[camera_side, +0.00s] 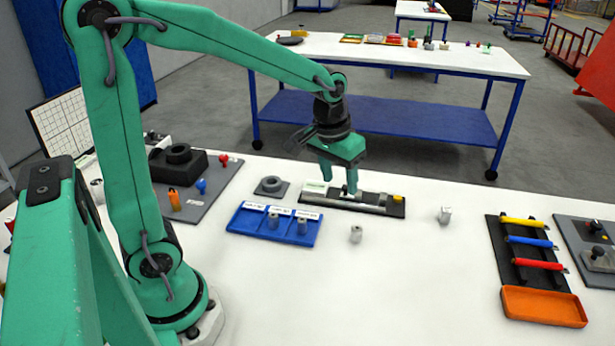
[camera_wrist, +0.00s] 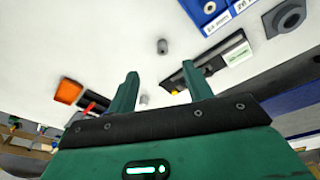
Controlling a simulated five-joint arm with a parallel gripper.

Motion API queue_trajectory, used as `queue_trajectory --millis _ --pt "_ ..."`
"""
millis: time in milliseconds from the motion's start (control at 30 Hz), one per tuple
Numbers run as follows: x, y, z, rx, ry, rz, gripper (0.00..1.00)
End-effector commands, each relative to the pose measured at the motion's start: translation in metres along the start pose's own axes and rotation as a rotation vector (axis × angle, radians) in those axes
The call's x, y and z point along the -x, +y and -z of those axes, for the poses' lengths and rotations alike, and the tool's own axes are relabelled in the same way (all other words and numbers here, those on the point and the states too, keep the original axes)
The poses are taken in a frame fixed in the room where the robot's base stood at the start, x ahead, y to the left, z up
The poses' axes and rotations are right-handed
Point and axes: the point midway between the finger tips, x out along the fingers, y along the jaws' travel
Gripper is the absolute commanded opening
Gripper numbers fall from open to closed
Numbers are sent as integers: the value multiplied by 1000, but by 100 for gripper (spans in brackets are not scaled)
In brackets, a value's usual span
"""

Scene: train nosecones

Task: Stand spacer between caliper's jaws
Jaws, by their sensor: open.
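The caliper (camera_side: 370,205) lies on a dark base on the white table, with a grey bar and a yellow piece at its right end. In the wrist view its dark base (camera_wrist: 212,60) is partly hidden by a finger. One small grey cylindrical spacer (camera_side: 355,234) stands in front of the caliper; another (camera_side: 445,215) is to its right. Two more stand in the labelled blue tray (camera_side: 258,235). The wrist view shows two loose grey pieces, one upper (camera_wrist: 162,46) and one between the fingers (camera_wrist: 144,99). My gripper (camera_side: 339,180) is open and empty above the caliper.
A grey plate with a ring (camera_side: 271,186) is left of the caliper. A dark rack of coloured handles (camera_side: 530,240) and an orange tray (camera_side: 543,306) are at the right. A grey board with small parts (camera_side: 190,190) is at left. The front middle is clear.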

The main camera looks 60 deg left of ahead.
Motion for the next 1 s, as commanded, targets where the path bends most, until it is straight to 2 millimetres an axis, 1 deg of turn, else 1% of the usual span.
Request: queue_trajectory --millis 33,167,300,500,600,733,1000 --pt "-10 1 6 13 -20 5 51" --pt "-33 2 20 45 -59 15 51" --pt "-60 3 33 80 -101 27 51" --pt "-97 4 46 124 -152 44 51" --pt "-109 4 50 138 -168 49 51" --pt "-118 4 52 148 -178 53 51" --pt "-123 4 52 151 -181 54 51"
